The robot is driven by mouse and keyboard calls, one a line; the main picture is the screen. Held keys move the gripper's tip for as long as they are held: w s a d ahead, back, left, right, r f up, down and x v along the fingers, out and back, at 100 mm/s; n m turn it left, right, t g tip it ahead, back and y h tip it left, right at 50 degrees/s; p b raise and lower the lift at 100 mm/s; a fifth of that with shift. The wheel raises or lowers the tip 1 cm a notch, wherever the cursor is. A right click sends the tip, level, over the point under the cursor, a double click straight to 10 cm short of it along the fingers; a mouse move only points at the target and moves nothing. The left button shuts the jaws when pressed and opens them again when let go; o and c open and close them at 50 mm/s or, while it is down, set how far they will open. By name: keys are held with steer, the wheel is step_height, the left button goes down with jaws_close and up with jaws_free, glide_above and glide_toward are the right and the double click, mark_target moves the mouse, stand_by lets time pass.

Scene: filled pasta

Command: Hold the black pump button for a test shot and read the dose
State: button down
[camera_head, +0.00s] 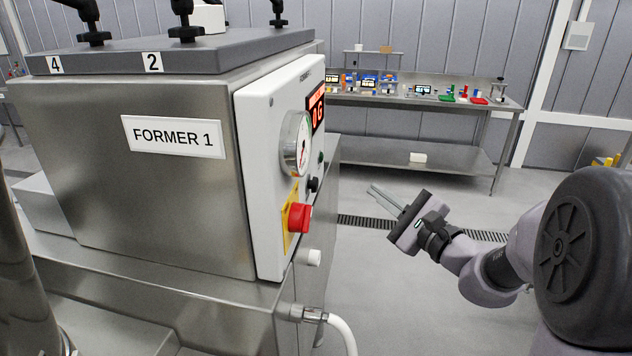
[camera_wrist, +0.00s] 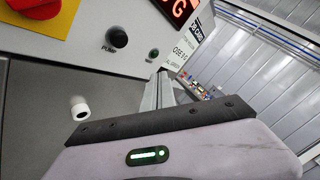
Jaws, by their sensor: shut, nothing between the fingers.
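The black pump button (camera_head: 313,185) is a small round knob on the white front panel of FORMER 1. In the wrist view the button (camera_wrist: 117,36) sits above a PUMP label, uncovered. The red-digit dose display (camera_head: 316,108) seems to read 0 G at a steep angle; in the wrist view the display (camera_wrist: 180,9) is cut off, with a G showing. My gripper (camera_head: 371,190) is shut and empty, its fingers toward the panel, to the right of the button and apart from it. In the wrist view its fingers (camera_wrist: 164,82) show below and right of the button.
A red knob (camera_head: 299,217) on a yellow plate juts out below the button. A round gauge (camera_head: 297,145) and a small green button (camera_head: 320,157) are nearby. A white nozzle (camera_head: 314,257) and hose (camera_head: 342,333) stick out lower down. Open floor lies right of the machine.

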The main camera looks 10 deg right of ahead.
mark_target(315, 185)
steer(key=shift+s, duration=0.1)
steer(key=w+a+p, duration=0.1)
steer(key=w+a, duration=0.1)
steer(key=a, duration=0.6)
steer(key=shift+w+a, duration=0.2)
steer(key=shift+w, duration=0.2)
stand_by(1.9)
steer(key=shift+w+a, duration=0.1)
steer(key=shift+a, duration=0.3)
steer(key=shift+w+a, duration=0.15)
steer(key=shift+a, duration=0.2)
stand_by(0.5)
stand_by(2.9)
steer(key=shift+s+d+b, duration=0.25)
steer(key=shift+d+b, duration=0.15)
steer(key=shift+d, duration=0.35)
